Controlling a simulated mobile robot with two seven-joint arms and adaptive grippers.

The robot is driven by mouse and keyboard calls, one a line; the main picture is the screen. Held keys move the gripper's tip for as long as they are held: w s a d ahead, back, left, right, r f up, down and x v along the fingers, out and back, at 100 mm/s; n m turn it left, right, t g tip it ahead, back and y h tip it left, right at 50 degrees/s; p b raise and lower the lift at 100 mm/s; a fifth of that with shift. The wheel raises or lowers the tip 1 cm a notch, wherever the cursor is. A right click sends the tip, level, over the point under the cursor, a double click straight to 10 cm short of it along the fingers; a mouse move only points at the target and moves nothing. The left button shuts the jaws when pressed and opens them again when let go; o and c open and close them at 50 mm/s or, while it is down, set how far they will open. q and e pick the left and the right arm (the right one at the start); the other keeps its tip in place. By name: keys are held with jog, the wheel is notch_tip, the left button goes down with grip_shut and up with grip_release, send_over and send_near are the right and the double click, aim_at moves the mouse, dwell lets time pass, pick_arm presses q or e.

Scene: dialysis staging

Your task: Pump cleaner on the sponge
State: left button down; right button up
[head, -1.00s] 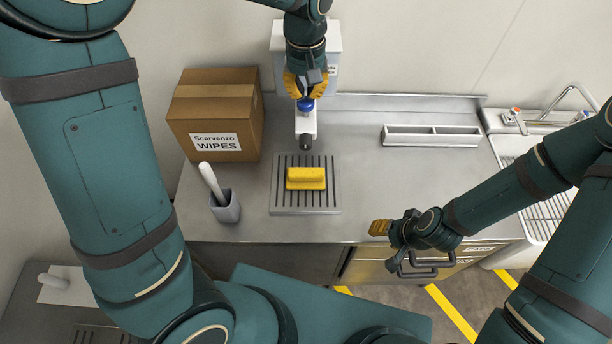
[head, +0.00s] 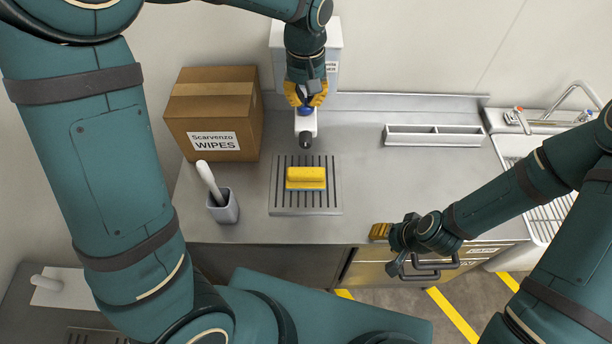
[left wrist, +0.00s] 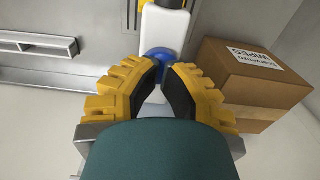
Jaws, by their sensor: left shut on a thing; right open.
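The cleaner dispenser (head: 305,124) has a white body, a dark nozzle and a blue pump top (head: 306,111). Its nozzle points toward the yellow sponge (head: 306,178), which lies on the slotted drain tray (head: 282,201). My left gripper (head: 306,98) is above the dispenser, with its yellow fingers shut on the blue pump top. The left wrist view shows the blue top (left wrist: 158,56) at the fingertips and the white body (left wrist: 165,25) beyond. My right gripper (head: 381,232) is open and empty at the counter's front edge, well right of the sponge. No cleaner is visible on the sponge.
A cardboard wipes box (head: 214,110) stands left of the dispenser. A grey cup (head: 223,208) with a white-handled tool is left of the tray. A white divided rack (head: 432,137) is at the back right, and a sink is far right. Counter right of the tray is clear.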

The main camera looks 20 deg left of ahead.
pick_arm(q)
jog(key=shift+f, duration=0.3)
pick_arm(e)
jog(key=shift+f, duration=0.15)
pick_arm(q)
jog(key=shift+r, duration=0.1)
jog(key=shift+r+p, duration=2.05)
jog(key=shift+r, duration=0.5)
pick_arm(e)
jog(key=shift+r, duration=2.15)
pick_arm(q)
jog(key=shift+r, duration=0.1)
notch_tip(320, 180, up, 6)
jog(key=p, duration=0.4)
pick_arm(e)
notch_tip(320, 180, up, 4)
jog(key=shift+d+r, duration=0.1)
jog(key=shift+r, duration=0.05)
